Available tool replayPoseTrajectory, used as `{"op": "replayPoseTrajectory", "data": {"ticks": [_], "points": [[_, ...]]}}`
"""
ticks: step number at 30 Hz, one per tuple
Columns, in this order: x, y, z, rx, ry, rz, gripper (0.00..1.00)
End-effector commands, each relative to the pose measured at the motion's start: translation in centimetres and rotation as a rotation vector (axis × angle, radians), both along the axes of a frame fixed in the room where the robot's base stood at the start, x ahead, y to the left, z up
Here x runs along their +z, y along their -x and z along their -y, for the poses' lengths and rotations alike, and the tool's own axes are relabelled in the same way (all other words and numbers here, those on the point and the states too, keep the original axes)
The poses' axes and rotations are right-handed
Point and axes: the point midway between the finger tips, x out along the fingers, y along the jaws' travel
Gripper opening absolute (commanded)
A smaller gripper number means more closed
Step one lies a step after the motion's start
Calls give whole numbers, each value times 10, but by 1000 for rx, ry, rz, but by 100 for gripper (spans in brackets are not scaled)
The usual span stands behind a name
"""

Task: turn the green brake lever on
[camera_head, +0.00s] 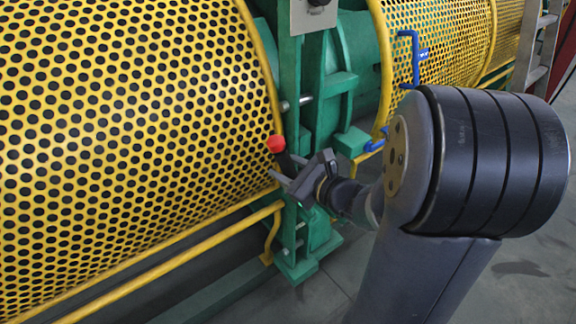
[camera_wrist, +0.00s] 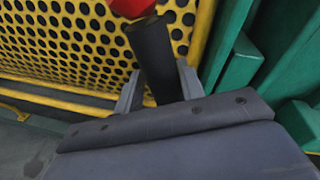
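The brake lever shows as a black shaft with a red knob (camera_head: 276,143) on top, beside the green machine frame; no green part of it can be made out. In the wrist view its dark shaft (camera_wrist: 154,52) stands between the two grey fingers of my gripper (camera_wrist: 160,88), with the red knob above them. A small gap shows between the left finger and the shaft, so the fingers look open around it. In the head view my gripper (camera_head: 289,169) is just below the knob, at the shaft. The lever's lower end is hidden behind my gripper.
A yellow perforated guard (camera_head: 130,100) fills the left, close to the lever. A yellow rail (camera_head: 170,262) runs below it. Green frame posts (camera_head: 290,90) stand right behind the lever. A blue handle (camera_head: 415,60) is on the guard farther right. Grey floor is free at lower right.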

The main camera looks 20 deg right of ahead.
Motion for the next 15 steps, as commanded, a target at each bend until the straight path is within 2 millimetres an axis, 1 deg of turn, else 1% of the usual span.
{"op": "replayPoseTrajectory", "data": {"ticks": [1, 6, 15], "points": [[-2, 1, -2, 5, 0, -4, 36], [-1, 0, -1, 1, -1, -3, 49], [1, 2, 2, -3, -3, 0, 49]]}}
